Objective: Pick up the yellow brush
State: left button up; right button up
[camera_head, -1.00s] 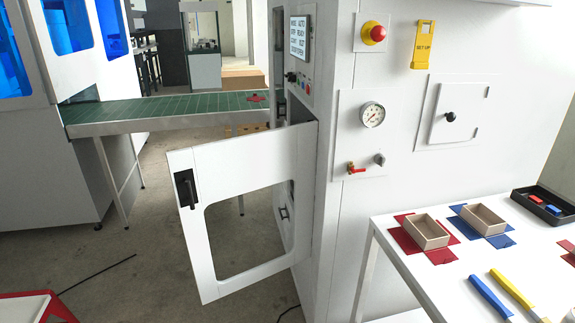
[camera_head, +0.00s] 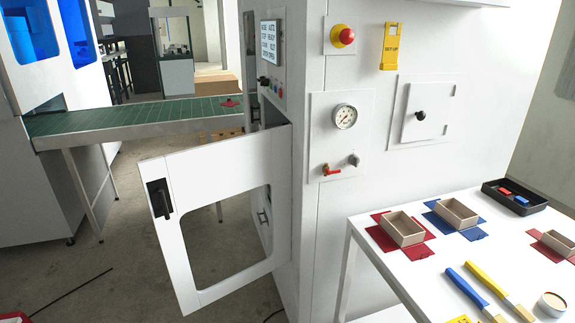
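The yellow brush (camera_head: 493,287) lies on the white table (camera_head: 399,262) at the lower right. Its yellow handle points up and left, and its tan end lies toward the lower right. A blue brush (camera_head: 473,289) lies just left of it, nearly parallel, with a small gap between them. Neither of my grippers shows in the head view.
Boxes on red (camera_head: 403,233) and blue (camera_head: 454,216) sheets stand behind the brushes. A black tray (camera_head: 515,196) is at the back right, a round container (camera_head: 551,304) right of the brushes. The machine door (camera_head: 216,220) hangs open left of the table.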

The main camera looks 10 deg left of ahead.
aim_at(515, 305)
jog(key=i+j, duration=0.65)
jog(key=j, duration=0.15)
jog(key=i+j, duration=0.6)
jog(key=j, duration=0.15)
jog(key=z, duration=2.15)
